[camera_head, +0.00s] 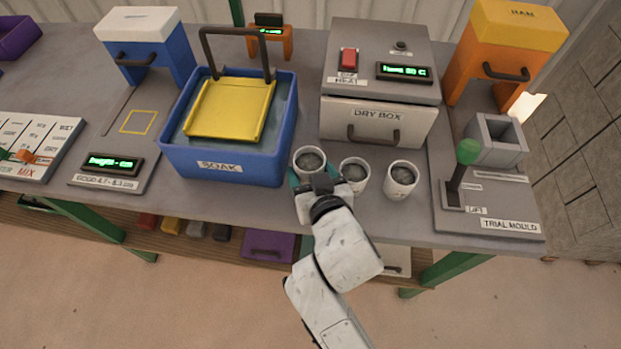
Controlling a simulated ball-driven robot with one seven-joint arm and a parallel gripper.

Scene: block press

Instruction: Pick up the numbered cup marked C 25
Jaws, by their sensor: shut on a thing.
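Three white cups with grey contents stand in a row near the table's front edge, in front of the dry box: a left cup (309,161), a middle cup (354,172) and a right cup (401,180). My gripper (312,180) reaches in from the front and is shut on the left cup, its fingers at the cup's sides. The left cup is upright; its front is hidden by my gripper, so its marking cannot be read. The middle cup is close beside my gripper on the right. Marks on the other cups are too small to read.
The blue soak tub (225,160) with a yellow tray stands close to the left. The dry box (378,120) stands behind the cups. The trial mould (497,140) with a green-knobbed lever (467,151) is to the right.

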